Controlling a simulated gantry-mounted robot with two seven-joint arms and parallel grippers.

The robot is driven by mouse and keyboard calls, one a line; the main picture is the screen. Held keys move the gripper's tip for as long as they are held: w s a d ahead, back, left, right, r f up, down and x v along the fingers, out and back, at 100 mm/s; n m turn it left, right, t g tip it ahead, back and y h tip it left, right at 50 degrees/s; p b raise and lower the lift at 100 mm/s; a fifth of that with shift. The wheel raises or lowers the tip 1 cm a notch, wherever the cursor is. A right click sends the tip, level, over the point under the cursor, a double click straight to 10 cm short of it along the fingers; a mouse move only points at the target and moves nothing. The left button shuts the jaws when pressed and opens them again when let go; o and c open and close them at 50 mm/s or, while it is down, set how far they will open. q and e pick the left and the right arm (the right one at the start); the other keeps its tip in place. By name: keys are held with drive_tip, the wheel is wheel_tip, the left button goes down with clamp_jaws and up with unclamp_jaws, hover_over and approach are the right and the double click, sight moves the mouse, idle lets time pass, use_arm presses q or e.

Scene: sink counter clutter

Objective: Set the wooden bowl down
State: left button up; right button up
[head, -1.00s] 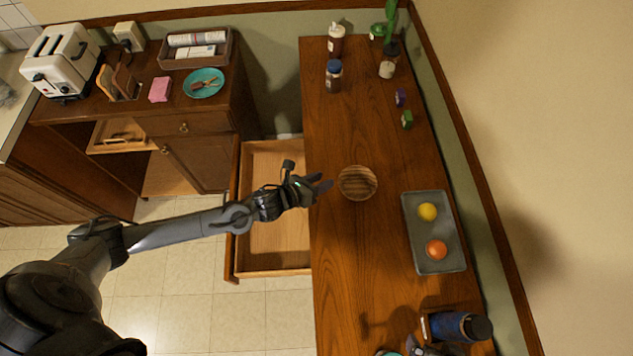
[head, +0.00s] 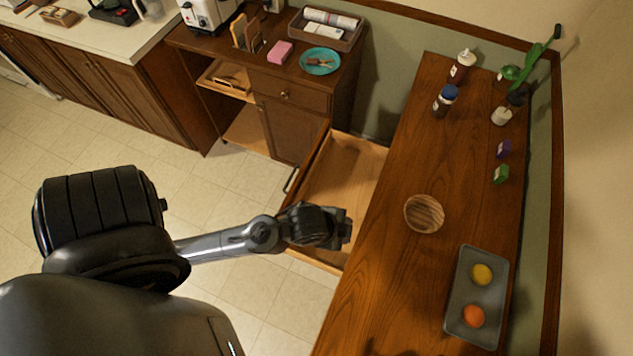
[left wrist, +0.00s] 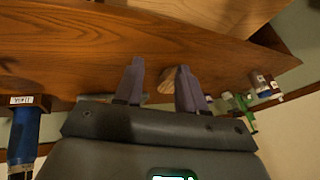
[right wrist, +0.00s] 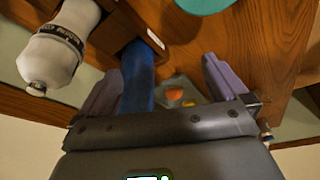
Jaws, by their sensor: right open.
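The wooden bowl (head: 424,213), round with striped brown grain, rests on the long wooden counter (head: 385,260) with nothing holding it. Part of it shows between the fingers in the left wrist view (left wrist: 166,80). My left gripper (head: 345,229) is left of the bowl and apart from it, near the counter's edge by the open drawer. Its fingers are spread and empty in the left wrist view (left wrist: 160,65). My right gripper (right wrist: 160,63) is out of the head view. Its fingers are spread in its wrist view, with a blue object (right wrist: 138,75) showing behind them.
A grey tray (head: 456,305) with a yellow fruit (head: 482,274) and an orange one (head: 474,316) lies right of the bowl. Bottles, including a blue-capped one (head: 445,100), stand farther back. The open drawer (head: 350,165) juts out left. The counter around the bowl is clear.

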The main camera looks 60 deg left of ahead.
use_arm(q)
drive_tip(key=s+a+r+n+g, duration=0.1)
drive_tip(key=s+a+n+g, duration=0.1)
drive_tip(key=s+n, duration=0.4)
drive_tip(key=shift+s+a+r+n, duration=0.2)
drive_tip(key=shift+a+n, duration=0.05)
drive_tip(key=shift+n, duration=0.05)
